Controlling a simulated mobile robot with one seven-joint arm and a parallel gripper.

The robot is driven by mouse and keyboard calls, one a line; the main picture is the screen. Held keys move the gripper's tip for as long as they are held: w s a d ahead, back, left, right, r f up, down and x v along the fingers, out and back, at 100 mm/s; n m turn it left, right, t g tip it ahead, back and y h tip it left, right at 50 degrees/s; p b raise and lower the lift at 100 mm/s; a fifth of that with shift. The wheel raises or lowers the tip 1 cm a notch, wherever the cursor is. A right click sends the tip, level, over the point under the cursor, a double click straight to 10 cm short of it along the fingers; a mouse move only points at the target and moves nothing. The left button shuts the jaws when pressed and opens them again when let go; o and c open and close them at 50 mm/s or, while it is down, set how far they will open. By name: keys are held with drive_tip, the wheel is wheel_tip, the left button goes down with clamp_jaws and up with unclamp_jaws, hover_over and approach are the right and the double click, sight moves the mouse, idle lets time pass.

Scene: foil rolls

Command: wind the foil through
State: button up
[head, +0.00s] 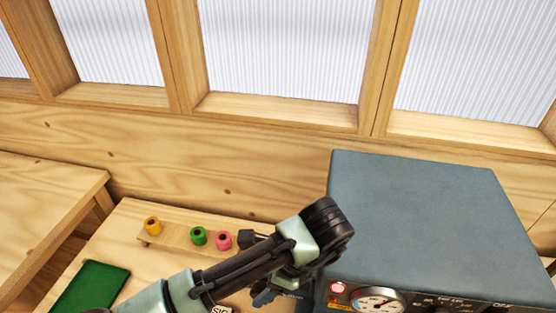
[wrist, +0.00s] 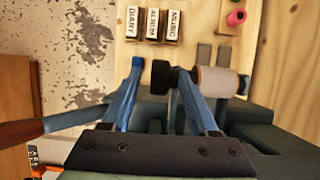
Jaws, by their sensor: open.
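In the wrist view my gripper (wrist: 160,68) has its two blue fingers apart. A dark knob (wrist: 161,77) shows between the fingertips; I cannot tell whether either finger touches it. Right of it, partly behind the right finger, is a pale roll with a brownish end (wrist: 216,80), on a dark green device (wrist: 262,118). In the head view a yellow roll (head: 152,225), a green roll (head: 198,236) and a pink roll (head: 223,240) stand on a wooden rack. The pink roll also shows in the wrist view (wrist: 236,18). My arm hides most of the work area in the head view.
Label blocks reading DIARY (wrist: 132,22), ALBUM (wrist: 153,25) and MUSIC (wrist: 173,27) sit on the wood in the wrist view. A large grey-blue cabinet (head: 415,215) with a gauge (head: 378,301) and a red lamp (head: 338,288) stands right of my arm. A green mat (head: 92,287) lies at left.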

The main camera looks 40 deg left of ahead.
drive_tip(key=p+v, duration=0.1)
drive_tip(key=v, duration=0.9)
drive_tip(key=shift+r, duration=0.3)
drive_tip(key=shift+w+d, duration=0.1)
